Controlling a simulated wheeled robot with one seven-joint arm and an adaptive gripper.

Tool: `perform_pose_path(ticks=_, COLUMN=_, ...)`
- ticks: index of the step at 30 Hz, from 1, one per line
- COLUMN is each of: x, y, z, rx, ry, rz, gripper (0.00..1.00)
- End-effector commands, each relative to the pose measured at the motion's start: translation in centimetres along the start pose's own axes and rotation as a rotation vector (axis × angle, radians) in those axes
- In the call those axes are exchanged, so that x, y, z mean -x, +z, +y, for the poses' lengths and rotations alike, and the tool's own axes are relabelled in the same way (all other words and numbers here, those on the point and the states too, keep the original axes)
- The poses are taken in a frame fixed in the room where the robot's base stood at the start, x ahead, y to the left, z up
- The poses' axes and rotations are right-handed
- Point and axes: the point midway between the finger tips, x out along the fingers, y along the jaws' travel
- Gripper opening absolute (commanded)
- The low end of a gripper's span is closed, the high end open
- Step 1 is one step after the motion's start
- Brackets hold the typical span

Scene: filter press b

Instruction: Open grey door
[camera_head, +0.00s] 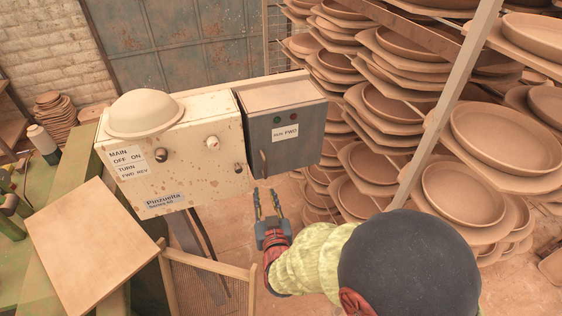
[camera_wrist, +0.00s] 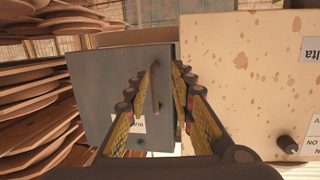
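The grey door (camera_head: 300,151) is the front of a small grey box right of a rust-spotted cream box. It looks shut and carries a white label and two small round lights. Its upright bar handle (camera_head: 263,163) is near its left edge. My gripper (camera_head: 267,203) is just below and in front of the handle, open and empty. In the wrist view, the grey door (camera_wrist: 95,85) is turned over, with the handle (camera_wrist: 154,90) between the spread fingers (camera_wrist: 158,75). I cannot tell whether either finger touches the handle.
The cream box (camera_head: 215,150) has knobs and labels and adjoins the grey box. Stacks of brown clay plates (camera_head: 480,130) fill the right side. A slanted metal post (camera_head: 445,110) stands before them. A tan board (camera_head: 90,245) lies at the lower left. Floor shows below the boxes.

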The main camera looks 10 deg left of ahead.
Motion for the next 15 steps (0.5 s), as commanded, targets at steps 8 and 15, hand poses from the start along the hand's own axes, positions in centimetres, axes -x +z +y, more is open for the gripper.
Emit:
perform_pose_path(ticks=8, x=0.1, y=-5.1, z=1.0, rx=0.012, ry=0.041, rz=0.184, gripper=0.24)
perform_pose_path(ticks=15, x=-2.7, y=-5.8, z=1.2, rx=0.015, ry=0.041, rz=0.184, gripper=0.24)
